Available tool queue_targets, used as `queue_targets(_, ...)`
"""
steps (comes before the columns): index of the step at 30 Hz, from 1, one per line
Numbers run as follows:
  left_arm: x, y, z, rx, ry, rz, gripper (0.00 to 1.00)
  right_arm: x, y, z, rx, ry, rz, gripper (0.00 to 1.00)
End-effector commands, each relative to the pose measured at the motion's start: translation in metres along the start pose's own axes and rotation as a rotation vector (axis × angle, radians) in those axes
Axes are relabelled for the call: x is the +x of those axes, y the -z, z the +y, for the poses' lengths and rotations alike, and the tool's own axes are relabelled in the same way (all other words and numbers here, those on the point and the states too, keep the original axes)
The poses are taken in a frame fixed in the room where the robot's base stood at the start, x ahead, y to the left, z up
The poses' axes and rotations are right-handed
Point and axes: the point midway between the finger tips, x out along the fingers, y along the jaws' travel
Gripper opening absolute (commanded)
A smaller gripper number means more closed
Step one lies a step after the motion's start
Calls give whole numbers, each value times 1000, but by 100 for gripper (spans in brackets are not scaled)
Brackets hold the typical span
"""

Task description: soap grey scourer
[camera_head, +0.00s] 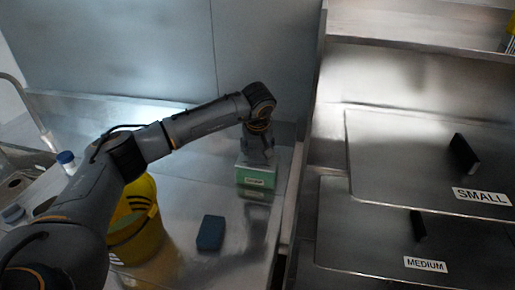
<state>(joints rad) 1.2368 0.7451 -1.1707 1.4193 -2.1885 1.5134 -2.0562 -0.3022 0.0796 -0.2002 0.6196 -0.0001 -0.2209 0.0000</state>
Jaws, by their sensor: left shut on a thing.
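My left gripper (257,155) points down at the back of the steel counter, right above a green block (256,178) with a small label on its front. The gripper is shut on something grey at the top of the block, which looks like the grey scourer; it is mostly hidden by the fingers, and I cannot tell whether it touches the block. A dark blue block (210,232), like another scourer, lies on the counter nearer to me. My right gripper is not in view.
A yellow bucket (140,218) stands at left, partly behind my arm. A blue-capped bottle (66,160) is further left. A raised metal edge (299,170) bounds the counter at right; beyond it are lids marked SMALL (400,150) and MEDIUM (360,225).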

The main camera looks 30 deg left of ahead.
Motion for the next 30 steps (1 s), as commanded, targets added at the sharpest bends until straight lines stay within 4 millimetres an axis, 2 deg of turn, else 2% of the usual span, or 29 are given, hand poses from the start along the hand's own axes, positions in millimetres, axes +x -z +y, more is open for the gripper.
queue_targets(30, 12, -5, 0, 0, 1, 0, 28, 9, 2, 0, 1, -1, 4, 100)
